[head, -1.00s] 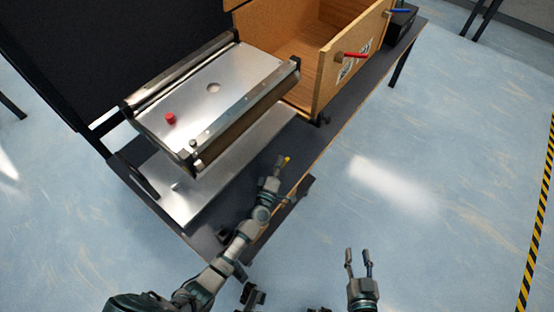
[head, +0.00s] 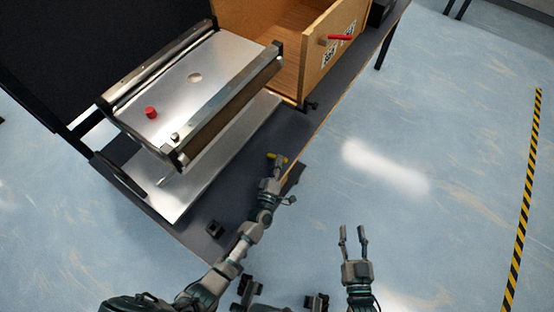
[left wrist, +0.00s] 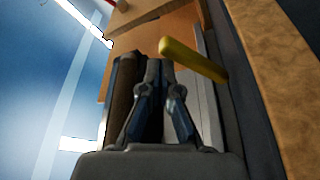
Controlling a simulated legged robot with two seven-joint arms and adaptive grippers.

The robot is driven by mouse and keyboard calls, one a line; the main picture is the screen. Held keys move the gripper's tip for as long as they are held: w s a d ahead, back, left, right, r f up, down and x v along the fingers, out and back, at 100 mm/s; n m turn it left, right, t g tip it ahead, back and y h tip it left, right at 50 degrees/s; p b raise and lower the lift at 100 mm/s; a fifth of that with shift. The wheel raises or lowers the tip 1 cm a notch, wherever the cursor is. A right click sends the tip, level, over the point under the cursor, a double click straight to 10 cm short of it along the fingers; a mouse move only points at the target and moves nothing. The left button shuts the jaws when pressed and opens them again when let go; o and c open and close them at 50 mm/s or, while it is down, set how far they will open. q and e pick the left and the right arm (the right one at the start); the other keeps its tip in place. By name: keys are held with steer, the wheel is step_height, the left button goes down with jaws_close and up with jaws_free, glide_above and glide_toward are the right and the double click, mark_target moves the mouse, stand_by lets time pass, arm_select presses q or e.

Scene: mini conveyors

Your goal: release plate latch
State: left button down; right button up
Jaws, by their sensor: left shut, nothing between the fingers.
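A yellow handle-like piece (head: 278,156), which looks like the latch, is at the right edge of the dark bench. In the left wrist view this yellow bar (left wrist: 192,60) lies just beyond and right of my fingertips. My left gripper (head: 273,165) is beside it in the head view, with its fingertips (left wrist: 160,65) together and nothing between them. Whether the fingers touch the bar is unclear. A silver metal plate (head: 222,150) lies under the mini conveyor (head: 210,62). My right gripper (head: 353,234) is open and empty over the floor.
The conveyor has a red button (head: 151,112). The floor right of the bench is clear up to a yellow-black stripe (head: 525,200).

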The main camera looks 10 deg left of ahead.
arm_select(q)
steer(key=shift+f, duration=0.1)
stand_by(0.5)
steer(key=shift+s, duration=0.2)
steer(key=s+f, duration=0.2)
steer(key=s, duration=0.9)
steer(key=shift+s+a, duration=0.2)
steer(key=shift+a, duration=0.05)
